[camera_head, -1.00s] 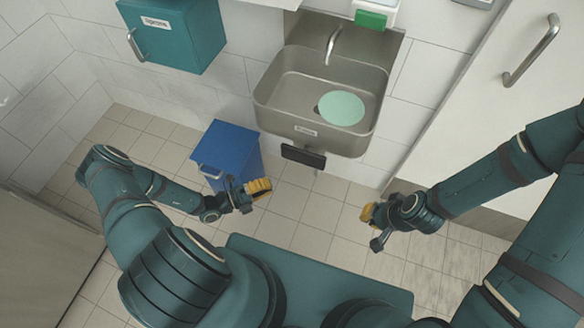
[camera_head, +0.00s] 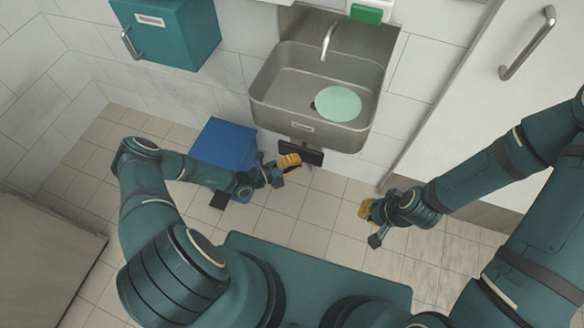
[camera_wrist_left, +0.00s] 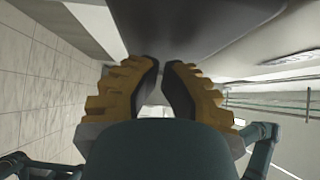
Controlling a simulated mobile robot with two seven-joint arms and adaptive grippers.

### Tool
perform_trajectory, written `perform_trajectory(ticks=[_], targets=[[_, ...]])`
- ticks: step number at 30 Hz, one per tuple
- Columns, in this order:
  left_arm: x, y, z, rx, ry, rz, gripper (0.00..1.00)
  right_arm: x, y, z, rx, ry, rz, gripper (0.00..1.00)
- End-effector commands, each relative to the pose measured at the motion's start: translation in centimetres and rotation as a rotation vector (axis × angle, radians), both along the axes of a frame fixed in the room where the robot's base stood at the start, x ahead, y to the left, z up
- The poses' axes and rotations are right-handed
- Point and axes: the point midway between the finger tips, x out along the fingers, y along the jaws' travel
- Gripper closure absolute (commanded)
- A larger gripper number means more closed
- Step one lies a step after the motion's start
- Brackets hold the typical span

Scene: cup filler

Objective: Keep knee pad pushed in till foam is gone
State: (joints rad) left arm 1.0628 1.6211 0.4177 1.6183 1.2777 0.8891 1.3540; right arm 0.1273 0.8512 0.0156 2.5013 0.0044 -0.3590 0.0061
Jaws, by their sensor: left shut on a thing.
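The knee pad (camera_head: 313,158) is a black plate below the front of the grey metal sink (camera_head: 262,104). A flat, pale green round patch (camera_head: 338,104), perhaps the foam, lies in the basin. My left gripper (camera_head: 290,163) has yellow fingers and overlaps the pad's left part in the head view; I cannot tell if they touch. Its fingers (camera_wrist_left: 163,85) are nearly together in the left wrist view, on a thing I cannot make out. My right gripper (camera_head: 367,209) hangs right of the pad, apart from it; its jaw opening is unclear.
A blue bin (camera_head: 222,140) stands on the floor left of the sink, partly behind my left arm. A teal cabinet (camera_head: 170,30) hangs on the wall. A tap (camera_head: 327,42) and a green-fronted dispenser (camera_head: 366,13) are above the basin. A white door with handle (camera_head: 528,45) is at right.

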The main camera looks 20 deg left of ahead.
Motion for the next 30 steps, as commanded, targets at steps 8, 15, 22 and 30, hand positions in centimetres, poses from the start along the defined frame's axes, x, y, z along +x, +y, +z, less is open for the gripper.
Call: perform_trajectory(ticks=[8, 15, 22, 30], targets=[[0.1, 0.0, 0.0, 0.0, 0.0, 0.0, 1.0, 0.0, 0.0, 0.0, 0.0, 0.001, 0.0, 1.0], [1.3, 0.0, -0.3, 0.002, -0.002, -0.001, 1.0, -0.2, 0.0, -0.9, 0.001, 0.005, 0.004, 1.0], [3.7, -0.2, -0.2, 0.001, -0.001, -0.002, 1.0, -0.7, 0.1, -2.2, 0.004, 0.016, 0.012, 1.0], [3.8, -0.1, 0.1, -0.001, -0.001, 0.0, 1.0, -0.7, 0.1, -2.0, 0.003, 0.015, 0.012, 1.0]])
